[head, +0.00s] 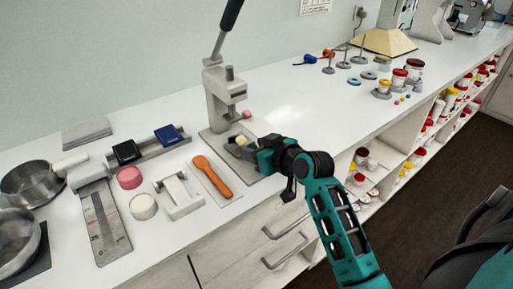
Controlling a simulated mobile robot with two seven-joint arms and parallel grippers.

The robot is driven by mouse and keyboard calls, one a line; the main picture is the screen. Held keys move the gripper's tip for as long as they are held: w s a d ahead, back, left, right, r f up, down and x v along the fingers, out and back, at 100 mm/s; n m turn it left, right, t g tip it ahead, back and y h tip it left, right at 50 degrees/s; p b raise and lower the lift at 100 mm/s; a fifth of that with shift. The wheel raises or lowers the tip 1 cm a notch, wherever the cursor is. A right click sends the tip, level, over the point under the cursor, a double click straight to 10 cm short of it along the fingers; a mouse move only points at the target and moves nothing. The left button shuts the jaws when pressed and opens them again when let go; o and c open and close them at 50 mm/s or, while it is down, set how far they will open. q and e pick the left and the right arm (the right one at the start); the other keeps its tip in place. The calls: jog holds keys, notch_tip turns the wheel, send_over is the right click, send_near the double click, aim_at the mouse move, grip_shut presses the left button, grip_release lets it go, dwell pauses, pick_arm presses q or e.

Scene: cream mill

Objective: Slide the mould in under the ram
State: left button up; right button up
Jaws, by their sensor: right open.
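A grey lever press (215,100) with a raised dark handle stands on the white counter at centre-left. Its ram (230,80) is on the upper front of the frame. A grey plate (217,143) lies at its foot. A small cream block (241,140), seemingly the mould, is on the plate in front of the press, at my right gripper's tips. My right gripper (247,147) is open there; its dark fingers partly hide the block, and I cannot tell whether they touch it. My left gripper is not in view.
An orange spatula (211,176), a white bracket (179,195), a pink puck (129,177) and a white round (143,206) lie left of the press. Steel pans (28,184) are at far left.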

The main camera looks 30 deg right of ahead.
jog(key=shift+c, duration=0.2)
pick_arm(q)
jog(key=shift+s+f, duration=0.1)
pick_arm(e)
grip_shut()
